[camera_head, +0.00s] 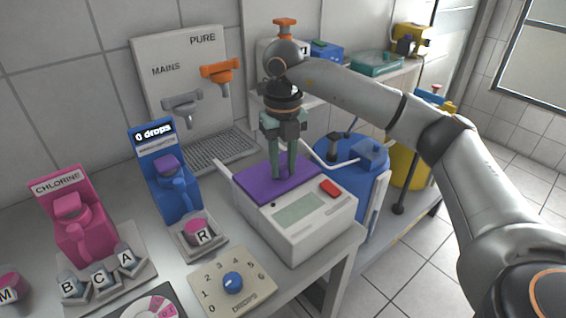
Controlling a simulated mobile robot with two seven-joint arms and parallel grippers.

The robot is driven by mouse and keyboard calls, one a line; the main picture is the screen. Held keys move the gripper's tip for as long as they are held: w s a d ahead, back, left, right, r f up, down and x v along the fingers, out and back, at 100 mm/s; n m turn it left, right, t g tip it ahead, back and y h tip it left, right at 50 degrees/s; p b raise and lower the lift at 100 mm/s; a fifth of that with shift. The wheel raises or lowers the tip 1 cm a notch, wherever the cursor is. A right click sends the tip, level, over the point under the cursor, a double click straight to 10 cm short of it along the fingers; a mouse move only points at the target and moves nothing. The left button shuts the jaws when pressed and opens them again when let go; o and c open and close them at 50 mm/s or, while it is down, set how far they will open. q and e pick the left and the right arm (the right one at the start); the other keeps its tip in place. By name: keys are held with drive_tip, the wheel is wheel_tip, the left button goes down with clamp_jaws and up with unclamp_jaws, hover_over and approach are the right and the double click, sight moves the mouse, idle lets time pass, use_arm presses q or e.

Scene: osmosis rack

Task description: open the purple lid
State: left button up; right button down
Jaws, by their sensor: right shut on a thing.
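The purple lid (258,187) lies flat on top of the white device (316,222) with a grey screen and a red button. The lid looks closed. My right gripper (284,174) points straight down over the lid, its greenish fingers close together at the lid's right part. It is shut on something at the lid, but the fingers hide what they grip. My left gripper is not in view.
A blue drops dispenser (164,167) and a pink chlorine dispenser (76,222) stand to the left. A dial panel (250,286) lies in front. A blue barrel (348,181) stands right of the device, below the shelf. Grey and orange taps are on the back panel (160,92).

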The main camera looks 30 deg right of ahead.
sight(265, 162)
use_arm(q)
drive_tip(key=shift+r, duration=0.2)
use_arm(e)
drive_tip(key=shift+w+r, duration=0.1)
drive_tip(key=shift+w, duration=0.05)
idle(0.6)
drive_tip(key=w+p, duration=0.1)
drive_tip(key=w, duration=0.1)
drive_tip(key=w+p, duration=0.2)
drive_tip(key=w, duration=0.1)
drive_tip(key=shift+w+a+r, duration=0.15)
drive_tip(key=shift+w+a, duration=0.15)
drive_tip(key=shift+w+p, duration=0.3)
drive_tip(key=shift+w, duration=0.1)
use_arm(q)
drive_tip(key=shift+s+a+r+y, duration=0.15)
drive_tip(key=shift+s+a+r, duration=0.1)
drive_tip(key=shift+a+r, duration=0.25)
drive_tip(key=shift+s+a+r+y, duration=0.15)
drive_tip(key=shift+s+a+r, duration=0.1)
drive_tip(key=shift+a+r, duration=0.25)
use_arm(e)
drive_tip(key=shift+w+f, duration=0.2)
drive_tip(key=shift+w, duration=0.25)
drive_tip(key=c, duration=0.6)
unclamp_jaws()
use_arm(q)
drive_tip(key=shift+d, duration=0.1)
